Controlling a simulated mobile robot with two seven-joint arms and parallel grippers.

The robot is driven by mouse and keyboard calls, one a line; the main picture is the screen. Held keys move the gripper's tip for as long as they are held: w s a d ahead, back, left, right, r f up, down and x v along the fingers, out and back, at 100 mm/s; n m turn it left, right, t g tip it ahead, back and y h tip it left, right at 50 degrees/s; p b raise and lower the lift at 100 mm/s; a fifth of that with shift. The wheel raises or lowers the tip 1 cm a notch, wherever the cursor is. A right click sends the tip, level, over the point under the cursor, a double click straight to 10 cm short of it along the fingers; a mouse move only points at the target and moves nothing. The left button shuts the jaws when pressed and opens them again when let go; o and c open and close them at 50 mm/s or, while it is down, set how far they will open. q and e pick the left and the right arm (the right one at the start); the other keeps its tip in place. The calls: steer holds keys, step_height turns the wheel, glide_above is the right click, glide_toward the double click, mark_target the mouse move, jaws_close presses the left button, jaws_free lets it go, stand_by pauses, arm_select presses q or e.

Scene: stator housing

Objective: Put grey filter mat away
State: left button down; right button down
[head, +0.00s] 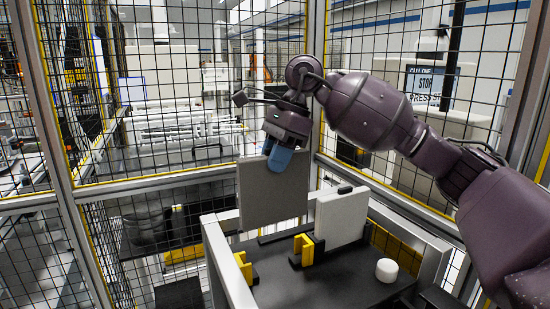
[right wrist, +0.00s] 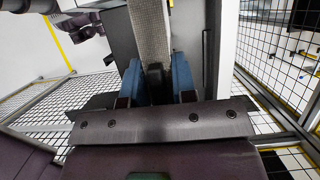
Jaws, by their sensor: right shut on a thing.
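The grey filter mat (head: 268,192) is a flat square panel, hanging upright from my right gripper (head: 279,158) in the head view. It is above the far left part of the dark-topped table. In the right wrist view, the blue fingers of my right gripper (right wrist: 158,82) are shut on the mat (right wrist: 149,32), which appears edge-on between them. The mat's lower edge looks clear of the table, though its exact height is hard to tell. My left gripper is not in view.
A paler panel (head: 341,216) stands upright on the dark-topped table (head: 335,285), beside yellow and black brackets (head: 304,249). A white round part (head: 387,270) is at the right. The table has a light metal frame (head: 228,262). Mesh fencing (head: 190,140) stands behind.

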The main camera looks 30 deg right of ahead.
mark_target(275, 187)
steer(key=shift+f+b, duration=1.95)
steer(key=shift+f, duration=0.8)
steer(key=shift+f+b, duration=0.3)
steer(key=shift+f, duration=0.15)
steer(key=shift+r, duration=0.1)
